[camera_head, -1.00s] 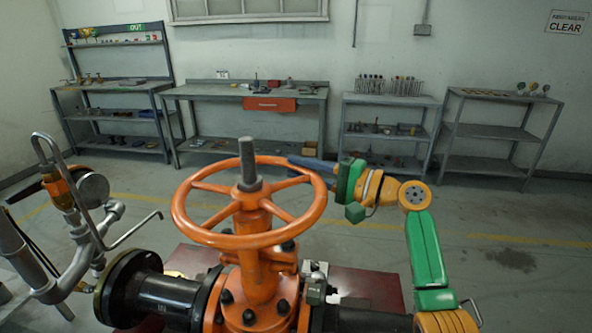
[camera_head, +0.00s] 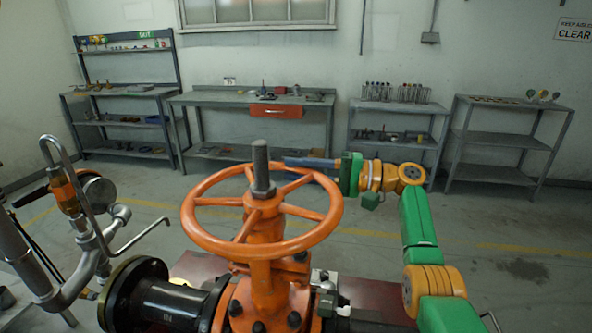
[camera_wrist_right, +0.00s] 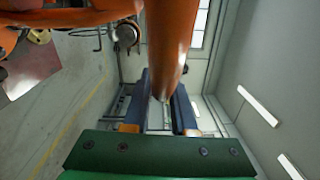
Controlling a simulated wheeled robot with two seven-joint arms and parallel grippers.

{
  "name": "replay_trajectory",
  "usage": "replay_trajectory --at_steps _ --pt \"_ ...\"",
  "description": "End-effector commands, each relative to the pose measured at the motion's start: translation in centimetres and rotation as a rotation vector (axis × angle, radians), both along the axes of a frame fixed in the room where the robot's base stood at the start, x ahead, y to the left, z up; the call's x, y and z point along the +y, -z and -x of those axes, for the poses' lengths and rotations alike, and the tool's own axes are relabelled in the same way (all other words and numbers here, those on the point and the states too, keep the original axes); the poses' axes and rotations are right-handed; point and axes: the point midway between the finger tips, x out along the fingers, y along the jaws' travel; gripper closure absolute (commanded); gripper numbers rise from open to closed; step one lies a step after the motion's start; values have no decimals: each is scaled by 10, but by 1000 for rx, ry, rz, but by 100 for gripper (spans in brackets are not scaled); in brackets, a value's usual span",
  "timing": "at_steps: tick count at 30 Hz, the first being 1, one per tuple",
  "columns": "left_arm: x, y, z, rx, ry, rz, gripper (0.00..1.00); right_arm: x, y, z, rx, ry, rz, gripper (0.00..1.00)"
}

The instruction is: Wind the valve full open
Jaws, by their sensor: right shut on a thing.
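The orange valve handwheel (camera_head: 205,237) sits level on the orange valve body (camera_head: 268,290), with a grey threaded stem (camera_head: 261,165) standing up through its hub. My right gripper (camera_head: 290,161) reaches in from the right at the wheel's far right rim. In the right wrist view the orange rim (camera_wrist_right: 172,40) runs between the two dark fingers (camera_wrist_right: 163,105), and the gripper is shut on it. Part of the fingers is hidden behind the rim in the head view. My left gripper is not in view.
A grey pipe assembly with a gauge (camera_head: 99,191) and a bent metal rod (camera_head: 140,236) stands left of the wheel. Workbenches and shelves (camera_head: 250,97) line the far wall. The floor between is open.

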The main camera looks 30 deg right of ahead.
Motion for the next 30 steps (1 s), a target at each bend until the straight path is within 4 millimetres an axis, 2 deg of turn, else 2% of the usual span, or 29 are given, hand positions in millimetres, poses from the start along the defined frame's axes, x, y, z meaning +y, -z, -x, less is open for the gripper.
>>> replay_trajectory --at_steps 4,5,8,17,24,30 --pt "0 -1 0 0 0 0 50 0 -3 0 -8 1 -5 100" --pt "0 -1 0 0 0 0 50 0 -3 0 -8 1 -5 72" --pt "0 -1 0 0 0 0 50 0 -3 0 -6 0 -4 45" --pt "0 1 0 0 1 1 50 -1 0 1 -3 0 -2 45" --pt "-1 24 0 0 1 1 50 -38 4 29 -4 3 -2 45" --pt "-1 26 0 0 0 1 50 -54 1 42 -3 0 -3 45"
